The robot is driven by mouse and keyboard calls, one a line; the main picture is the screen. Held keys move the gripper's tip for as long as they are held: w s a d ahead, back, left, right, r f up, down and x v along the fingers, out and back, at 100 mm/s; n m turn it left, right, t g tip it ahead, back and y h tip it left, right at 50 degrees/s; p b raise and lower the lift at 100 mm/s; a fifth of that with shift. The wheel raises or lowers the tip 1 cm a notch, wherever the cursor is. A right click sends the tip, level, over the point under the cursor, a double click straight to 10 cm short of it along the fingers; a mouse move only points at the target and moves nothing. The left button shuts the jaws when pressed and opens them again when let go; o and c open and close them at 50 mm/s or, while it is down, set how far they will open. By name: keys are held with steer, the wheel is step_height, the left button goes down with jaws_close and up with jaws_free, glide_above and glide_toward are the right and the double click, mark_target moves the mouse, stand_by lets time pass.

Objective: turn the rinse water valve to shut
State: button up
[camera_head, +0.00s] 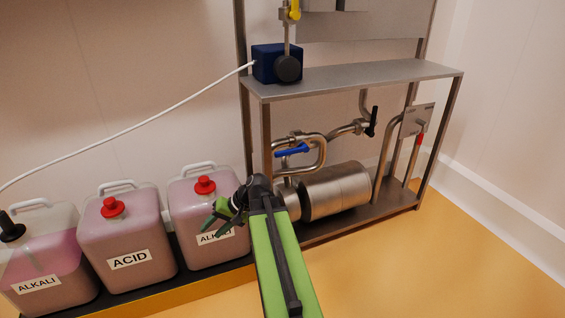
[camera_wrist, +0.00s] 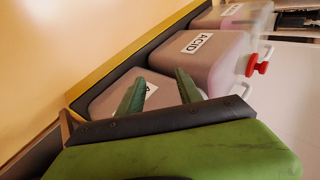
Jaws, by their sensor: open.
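No label in view names the rinse water valve. A valve with a blue lever (camera_head: 292,150) sits on the bent steel pipe under the metal shelf, its lever lying nearly level. A black-handled valve (camera_head: 372,121) is to its right, its handle close to upright. A red handle (camera_head: 420,138) is on the pipes at the far right, and a yellow-handled valve (camera_head: 295,11) is above the shelf. My gripper (camera_head: 213,218) is open in front of the right alkali container, left of and below the blue lever. In the wrist view its green fingers (camera_wrist: 160,82) are apart with nothing between them.
White-handled containers stand in a row on a dark tray: alkali (camera_head: 40,250), acid (camera_head: 128,235) and alkali (camera_head: 205,190). A steel cylinder (camera_head: 336,191) lies under the shelf (camera_head: 350,77). A blue box (camera_head: 265,62) with a white cable sits on the shelf. The yellow floor at right is clear.

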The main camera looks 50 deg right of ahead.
steer(key=s+d+r+m+t+b, duration=0.1)
steer(key=d+r+m+t, duration=0.15)
steer(key=d, duration=0.55)
steer(key=s+d+r+m+t+b, duration=0.1)
steer(key=s+d+m+t, duration=0.15)
steer(key=d, duration=0.55)
steer(key=m+t+h+b, duration=0.3)
steer(key=m+t+h, duration=0.3)
steer(key=t, duration=0.1)
glide_toward(286, 154)
steer(key=w, duration=1.1)
steer(key=shift+d+f, duration=0.15)
steer(key=shift+d, duration=0.1)
jaws_close()
steer(key=shift+a, duration=0.1)
